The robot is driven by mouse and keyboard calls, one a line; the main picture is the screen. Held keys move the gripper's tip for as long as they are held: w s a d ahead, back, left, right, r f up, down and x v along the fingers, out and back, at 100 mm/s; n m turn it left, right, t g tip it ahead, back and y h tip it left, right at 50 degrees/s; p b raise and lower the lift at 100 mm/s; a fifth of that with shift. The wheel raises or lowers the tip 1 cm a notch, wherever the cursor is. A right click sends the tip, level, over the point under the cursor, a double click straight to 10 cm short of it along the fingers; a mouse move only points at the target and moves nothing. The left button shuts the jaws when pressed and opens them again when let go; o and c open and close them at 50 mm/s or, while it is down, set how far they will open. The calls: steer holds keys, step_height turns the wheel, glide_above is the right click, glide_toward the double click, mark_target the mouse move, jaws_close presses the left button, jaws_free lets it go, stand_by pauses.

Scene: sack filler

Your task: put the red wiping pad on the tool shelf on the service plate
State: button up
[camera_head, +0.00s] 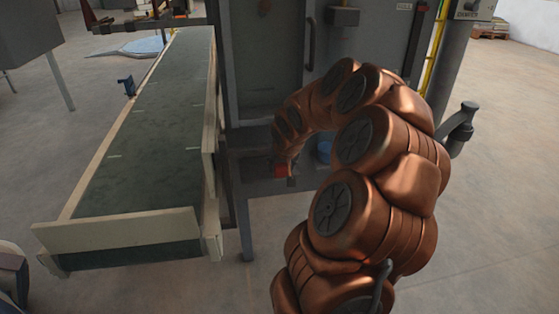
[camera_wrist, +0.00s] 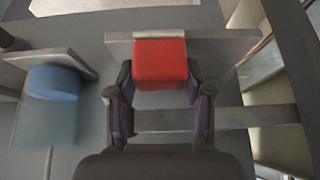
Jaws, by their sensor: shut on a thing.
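The red wiping pad (camera_wrist: 160,63) is a small red block between the two fingers of my gripper (camera_wrist: 159,82) in the wrist view. The fingers are closed on its left and right sides. A flat grey plate (camera_wrist: 210,48) shows behind and beside the pad; I cannot tell whether the pad touches it or whether it is the service plate or the tool shelf. In the head view the red pad (camera_head: 279,171) is a small patch at the end of my copper arm, low in front of the grey cabinet. My arm hides much of that area.
A blue round thing (camera_wrist: 53,83) stands on a grey surface left of the pad in the wrist view. It also shows behind my arm in the head view (camera_head: 323,151). A long conveyor (camera_head: 140,150) with pale side rails lies to the left. Open floor (camera_head: 490,200) lies right.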

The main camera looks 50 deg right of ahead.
steer(key=shift+w+d, duration=0.45)
steer(key=shift+w, duration=0.2)
steer(key=shift+w+d, duration=0.45)
steer(key=shift+w, duration=0.2)
steer(key=shift+w+d+f, duration=0.1)
steer(key=shift+d+f, duration=0.05)
steer(key=shift+f, duration=0.15)
steer(key=shift+b, duration=0.3)
steer(key=o, duration=1.2)
steer(key=shift+f, duration=0.1)
steer(key=p+v, duration=0.2)
steer(key=v, duration=1)
